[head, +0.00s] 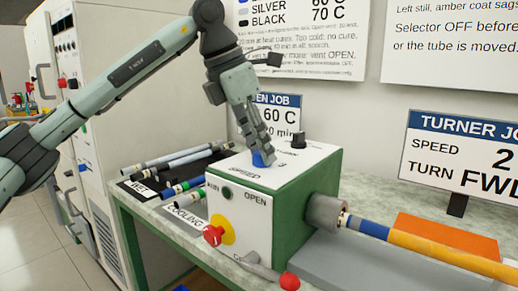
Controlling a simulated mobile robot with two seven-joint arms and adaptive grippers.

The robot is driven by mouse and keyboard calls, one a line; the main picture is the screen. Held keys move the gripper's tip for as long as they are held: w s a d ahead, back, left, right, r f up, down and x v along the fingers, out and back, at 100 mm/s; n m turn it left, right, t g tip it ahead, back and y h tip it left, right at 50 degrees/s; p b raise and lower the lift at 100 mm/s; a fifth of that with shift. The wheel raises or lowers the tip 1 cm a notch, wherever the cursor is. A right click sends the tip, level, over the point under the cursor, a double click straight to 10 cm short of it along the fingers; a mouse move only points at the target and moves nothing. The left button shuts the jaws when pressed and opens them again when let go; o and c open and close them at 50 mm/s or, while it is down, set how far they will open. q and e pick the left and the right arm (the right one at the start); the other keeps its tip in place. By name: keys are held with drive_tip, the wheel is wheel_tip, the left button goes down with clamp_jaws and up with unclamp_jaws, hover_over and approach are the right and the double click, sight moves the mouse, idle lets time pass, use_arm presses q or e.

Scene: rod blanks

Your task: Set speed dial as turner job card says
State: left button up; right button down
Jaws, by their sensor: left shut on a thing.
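The turner is a green box with a white top and front (290,175). Its blue speed dial (262,159) sits on the top, by the word SPEED. My left gripper (259,146) points down from above and is shut on the dial, which hides part of it and its pointer setting. The turner job card (455,158) stands at the right; it reads SPEED 2 and TURN FWD, cut by the picture edge. My right gripper is not in view.
A black selector knob (298,140) stands behind the dial. A red button on yellow (214,235) and a red-tipped lever (288,280) are on the front. A chuck (325,211) holds a banded rod (420,244) reaching right. Rods lie on the bench at left.

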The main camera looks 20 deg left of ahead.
use_arm(q)
drive_tip(key=shift+n+y, duration=0.3)
drive_tip(key=shift+n, duration=0.5)
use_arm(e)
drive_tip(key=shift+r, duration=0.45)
use_arm(q)
drive_tip(key=o, duration=1.2)
drive_tip(key=shift+c, duration=0.2)
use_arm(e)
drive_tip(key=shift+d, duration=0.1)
use_arm(q)
drive_tip(key=shift+r, duration=0.1)
drive_tip(key=v, duration=1.2)
drive_tip(key=shift+s, duration=0.15)
